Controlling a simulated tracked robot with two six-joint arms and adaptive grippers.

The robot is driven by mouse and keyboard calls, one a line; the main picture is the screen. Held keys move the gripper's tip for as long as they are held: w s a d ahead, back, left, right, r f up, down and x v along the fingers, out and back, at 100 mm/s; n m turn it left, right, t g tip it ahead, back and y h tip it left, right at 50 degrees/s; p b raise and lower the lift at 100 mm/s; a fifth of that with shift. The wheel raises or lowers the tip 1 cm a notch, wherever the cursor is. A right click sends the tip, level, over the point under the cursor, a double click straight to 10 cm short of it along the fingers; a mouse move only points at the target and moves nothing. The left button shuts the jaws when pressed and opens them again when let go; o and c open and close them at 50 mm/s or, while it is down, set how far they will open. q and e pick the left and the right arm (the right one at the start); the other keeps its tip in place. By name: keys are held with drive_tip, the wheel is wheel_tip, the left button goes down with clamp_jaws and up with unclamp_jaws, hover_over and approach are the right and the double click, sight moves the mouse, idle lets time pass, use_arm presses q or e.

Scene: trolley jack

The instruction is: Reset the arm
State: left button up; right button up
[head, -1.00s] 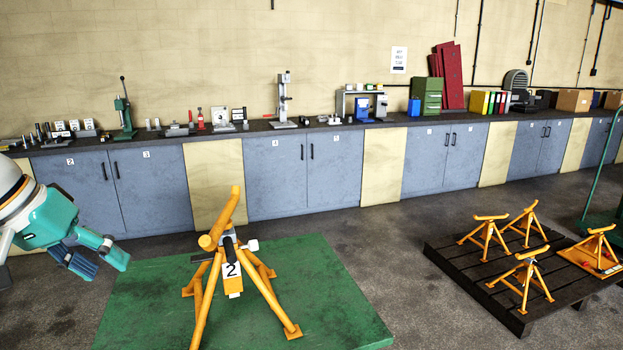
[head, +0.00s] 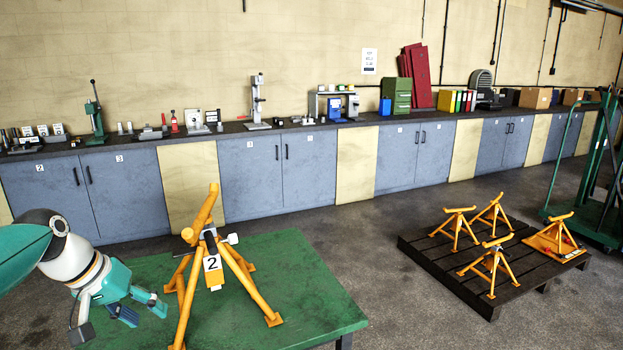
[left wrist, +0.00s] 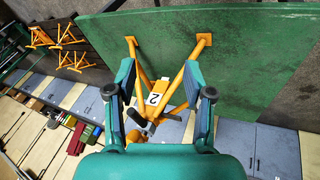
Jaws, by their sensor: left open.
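My left gripper (head: 138,309) is open and empty at the lower left of the head view, just left of a yellow stand (head: 206,262) with a white plate marked 2. The stand is upright on the green table (head: 310,277). In the left wrist view the stand (left wrist: 163,98) shows between the two open fingers of my gripper (left wrist: 165,85), beyond them. I see no contact between fingers and stand. My right gripper is in neither view.
A dark pallet (head: 440,262) with several yellow stands (head: 490,262) is on the floor at the right. A long workbench with grey-blue cabinets (head: 280,172) runs along the back wall. A green trolley (head: 590,225) stands at the far right. The floor between table and pallet is clear.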

use_arm(q)
drive_tip(key=s+d+f+g, duration=0.1)
drive_tip(key=d+f, duration=0.3)
drive_tip(key=f, duration=0.6)
drive_tip(key=d+f, duration=0.3)
drive_tip(key=f, duration=0.6)
drive_tip(key=s+d+f+g, duration=0.1)
drive_tip(key=d+f, duration=0.3)
drive_tip(key=f, duration=0.6)
drive_tip(key=s+d+f, duration=0.4)
drive_tip(key=s+f, duration=0.3)
drive_tip(key=s, duration=0.3)
drive_tip(key=s+d+f+g, duration=0.1)
drive_tip(key=s+d+f, duration=0.4)
drive_tip(key=s, duration=0.5)
wheel_tip(320, 180, down, 2)
drive_tip(key=shift+d+f+g+h, duration=0.1)
drive_tip(key=shift+d+g+h, duration=0.1)
drive_tip(key=shift+g+h, duration=0.1)
drive_tip(key=shift+s, duration=0.1)
drive_tip(key=shift+c, duration=1)
